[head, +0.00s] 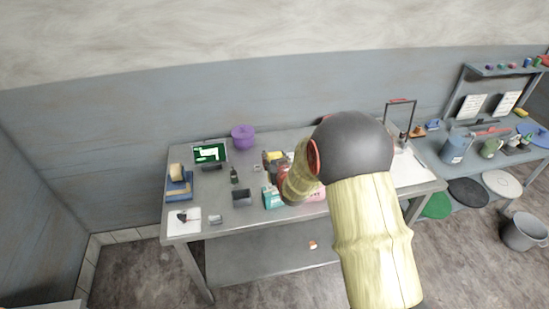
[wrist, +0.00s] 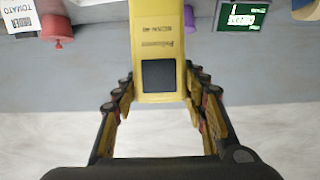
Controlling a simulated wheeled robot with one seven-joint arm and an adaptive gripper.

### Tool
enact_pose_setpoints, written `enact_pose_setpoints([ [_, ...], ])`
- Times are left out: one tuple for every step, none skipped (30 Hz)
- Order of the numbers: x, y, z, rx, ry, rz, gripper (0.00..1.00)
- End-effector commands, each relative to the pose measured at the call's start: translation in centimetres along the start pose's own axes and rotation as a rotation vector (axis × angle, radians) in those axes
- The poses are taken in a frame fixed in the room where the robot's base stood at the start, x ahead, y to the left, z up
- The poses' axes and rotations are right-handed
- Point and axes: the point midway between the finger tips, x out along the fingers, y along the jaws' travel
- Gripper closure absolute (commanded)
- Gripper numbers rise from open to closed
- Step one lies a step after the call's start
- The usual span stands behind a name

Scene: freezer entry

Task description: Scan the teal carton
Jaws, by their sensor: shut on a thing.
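The teal carton (head: 272,199) stands on the metal table near its front edge, partly hidden behind my arm in the head view. I cannot make it out in the wrist view. My gripper (wrist: 162,88) is shut on a yellow scanner (wrist: 158,35), which has a dark square window and small print on its face. In the head view the gripper is above the table, close behind the teal carton, mostly hidden by my own arm.
The table holds a purple tub (head: 242,136), a green-screened display (head: 210,153), a dark open box (head: 242,197), a small dark bottle (head: 234,174) and a white pad (head: 182,221). A pink item (head: 313,195) is beside the carton. A grey bucket (head: 524,231) stands on the floor.

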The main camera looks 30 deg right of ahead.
Motion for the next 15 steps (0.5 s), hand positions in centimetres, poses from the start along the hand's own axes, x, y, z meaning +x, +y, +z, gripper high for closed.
enact_pose_setpoints([
  [0.0, 0.0, -0.1, 0.0, 0.002, 0.0, 1.0],
  [0.0, 0.0, -0.1, 0.0, 0.002, 0.0, 1.0],
  [0.0, 0.0, -0.1, 0.0, 0.002, 0.0, 1.0],
  [0.0, 0.0, -0.1, 0.0, 0.002, 0.0, 1.0],
  [0.0, 0.0, -0.1, 0.0, 0.002, 0.0, 1.0],
  [0.0, 0.0, -0.1, 0.0, 0.002, 0.0, 1.0],
  [0.0, 0.0, -0.2, 0.0, 0.002, 0.0, 1.0],
  [-0.1, 0.0, -0.3, 0.0, 0.002, 0.0, 1.0],
  [-0.1, 0.0, -0.5, 0.0, 0.003, 0.0, 1.0],
  [-0.2, 0.0, -0.8, 0.0, 0.003, 0.0, 1.0],
  [-0.3, 0.0, -1.0, 0.0, 0.003, 0.0, 1.0],
  [-0.4, 0.0, -1.4, 0.0, 0.004, 0.0, 1.0],
  [-0.5, 0.0, -1.7, 0.0, 0.004, 0.0, 1.0],
  [-0.6, 0.0, -1.9, 0.0, 0.004, 0.0, 1.0],
  [-0.8, 0.0, -2.3, 0.0, 0.004, 0.0, 1.0],
])
